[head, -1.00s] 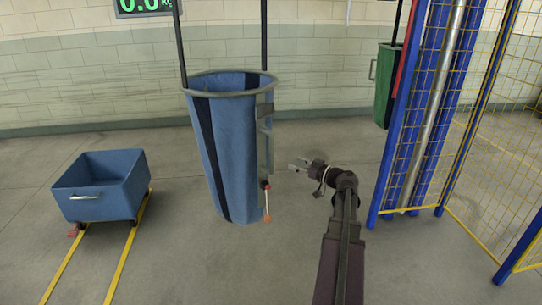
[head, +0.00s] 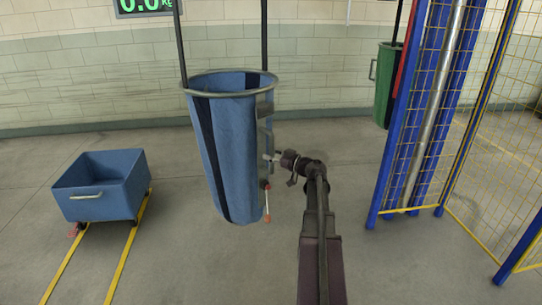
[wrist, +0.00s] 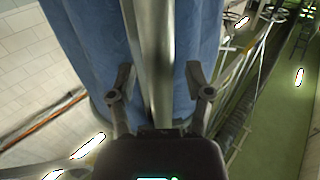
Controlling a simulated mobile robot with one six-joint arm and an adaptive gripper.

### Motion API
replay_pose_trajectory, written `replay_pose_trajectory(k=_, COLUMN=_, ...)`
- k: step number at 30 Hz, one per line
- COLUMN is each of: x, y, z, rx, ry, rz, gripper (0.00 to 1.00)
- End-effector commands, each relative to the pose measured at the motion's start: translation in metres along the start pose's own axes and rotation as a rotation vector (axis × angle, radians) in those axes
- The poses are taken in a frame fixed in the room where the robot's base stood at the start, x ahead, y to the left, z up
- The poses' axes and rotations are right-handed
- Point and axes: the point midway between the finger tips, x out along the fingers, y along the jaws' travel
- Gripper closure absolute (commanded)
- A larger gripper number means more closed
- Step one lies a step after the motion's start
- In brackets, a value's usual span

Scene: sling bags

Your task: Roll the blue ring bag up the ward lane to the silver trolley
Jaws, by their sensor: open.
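The blue ring bag (head: 226,150) hangs upright from two dark straps under a grey ring, with a dark stripe down its side. A grey upright bar handle (head: 269,130) runs down its right side, with a red-tipped lever (head: 267,203) below. My gripper (head: 273,157) is beside that handle, at mid-height of the bag. In the wrist view my open fingers (wrist: 158,74) stand on either side of the pale metal bar (wrist: 160,95), with blue cloth behind it. Whether they touch the bar, I cannot tell. I see no silver trolley in these views.
A blue cart (head: 101,187) stands on yellow floor rails (head: 124,262) at the left. A green bag (head: 384,90) hangs at the back right. A blue post and yellow mesh fence (head: 418,130) stand at the right. Floor between the cart and the bag is clear.

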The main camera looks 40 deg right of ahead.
Motion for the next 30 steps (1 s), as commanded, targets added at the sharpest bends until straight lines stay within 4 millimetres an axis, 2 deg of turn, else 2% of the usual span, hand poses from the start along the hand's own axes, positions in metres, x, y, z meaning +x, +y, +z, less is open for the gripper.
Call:
replay_pose_trajectory(k=8, x=0.0004, y=0.0, z=0.0, rx=0.0, ry=0.0, rz=0.0, gripper=0.35)
replay_pose_trajectory(k=12, x=0.0002, y=0.0001, z=0.0, rx=0.0, ry=0.0, rz=0.0, gripper=0.76)
replay_pose_trajectory(k=14, x=0.0002, y=0.0, z=0.0, rx=0.0, ry=0.0, rz=0.0, gripper=0.94)
replay_pose_trajectory(k=15, x=0.0002, y=0.0001, z=0.0, rx=0.0, ry=0.0, rz=0.0, gripper=1.0)
replay_pose_trajectory(k=30, x=0.0067, y=0.0048, z=-0.0002, rx=0.0, ry=0.001, rz=-0.012, gripper=1.0)
